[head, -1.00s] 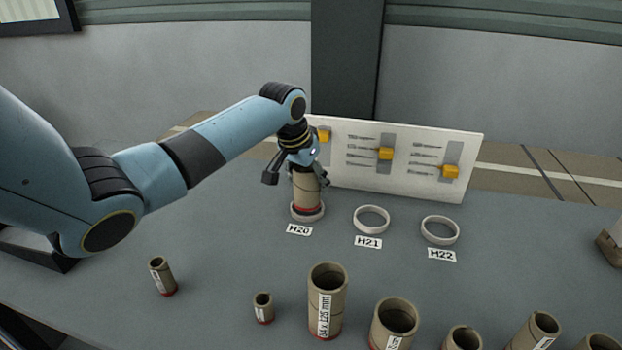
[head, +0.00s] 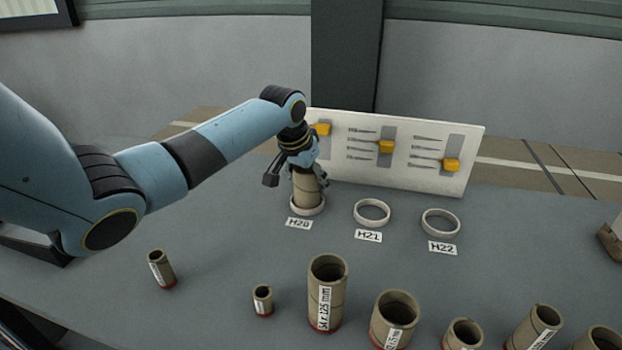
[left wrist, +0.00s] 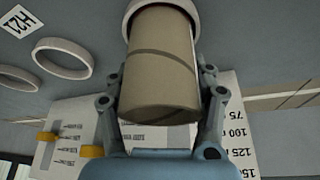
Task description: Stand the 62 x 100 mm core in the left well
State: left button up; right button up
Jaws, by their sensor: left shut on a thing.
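The held core (head: 306,190) is a brown cardboard tube standing upright at the left ring well, marked H20. My left gripper (head: 308,178) is shut on the core's upper part from above. In the left wrist view the core (left wrist: 160,65) lies between the two fingers, with its far end in the white ring (left wrist: 127,22). I cannot read a size on this core. My right gripper is not in view.
Empty rings H21 (head: 372,213) and H22 (head: 440,224) lie to the right. A white gauge board (head: 420,180) with yellow sliders stands close behind. Several cores, including a tall one (head: 326,292), stand along the front. The table between them and the rings is clear.

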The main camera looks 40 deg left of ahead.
pick_arm(q)
jog(key=shift+f, duration=0.15)
jog(key=o, duration=1.2)
jog(key=v, duration=1.2)
jog(key=shift+w, duration=0.1)
